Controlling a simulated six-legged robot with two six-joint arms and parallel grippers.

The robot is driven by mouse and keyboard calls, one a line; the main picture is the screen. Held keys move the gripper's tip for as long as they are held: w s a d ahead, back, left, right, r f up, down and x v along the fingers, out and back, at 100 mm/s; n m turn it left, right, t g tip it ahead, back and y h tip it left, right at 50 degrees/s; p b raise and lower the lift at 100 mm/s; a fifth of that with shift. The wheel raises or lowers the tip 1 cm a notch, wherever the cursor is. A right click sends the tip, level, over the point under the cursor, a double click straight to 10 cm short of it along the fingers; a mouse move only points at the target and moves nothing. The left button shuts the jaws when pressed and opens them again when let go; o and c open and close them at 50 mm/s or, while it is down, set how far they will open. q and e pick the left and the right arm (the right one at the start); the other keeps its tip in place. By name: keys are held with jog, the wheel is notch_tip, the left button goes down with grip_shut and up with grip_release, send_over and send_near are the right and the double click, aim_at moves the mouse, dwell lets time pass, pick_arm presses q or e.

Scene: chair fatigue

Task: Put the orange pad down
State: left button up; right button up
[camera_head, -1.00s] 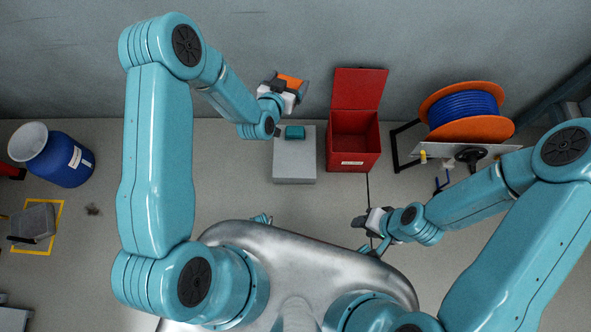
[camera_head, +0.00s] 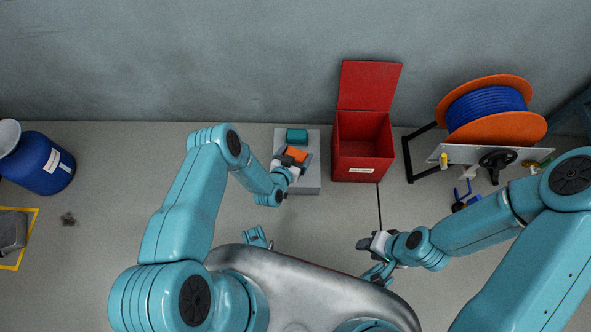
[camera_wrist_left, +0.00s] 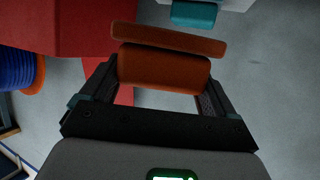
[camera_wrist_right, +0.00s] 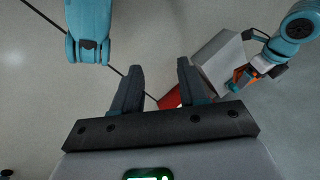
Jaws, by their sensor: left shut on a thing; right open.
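The orange pad (camera_head: 297,155) is between the jaws of my left gripper (camera_head: 291,160), which is shut on it. The left wrist view shows the pad (camera_wrist_left: 163,70) filling the space between the two fingers. A teal pad (camera_head: 297,136) lies on the back of the grey block, and it also shows in the left wrist view (camera_wrist_left: 194,14). My right gripper (camera_head: 366,244) is open and empty, low in front of my body.
An open red bin (camera_head: 345,150) stands right of the grey block. A blue cable reel with orange flanges (camera_head: 490,105) is further right. A blue barrel (camera_head: 42,165) stands at far left.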

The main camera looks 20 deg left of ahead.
pick_arm(q)
notch_tip(320, 180, down, 5)
jog(key=shift+r+b, duration=0.1)
jog(key=shift+b, duration=0.7)
notch_tip(320, 180, down, 4)
jog(key=shift+r+b, duration=0.1)
jog(key=shift+b, duration=0.95)
jog(key=shift+r, duration=0.1)
pick_arm(e)
jog(key=shift+t, duration=0.3)
jog(key=f, duration=0.1)
jog(key=w+f, duration=0.1)
jog(key=f, duration=0.2)
jog(key=shift+w+d, duration=0.35)
jog(key=shift+d, duration=0.05)
jog(key=shift+f, duration=0.1)
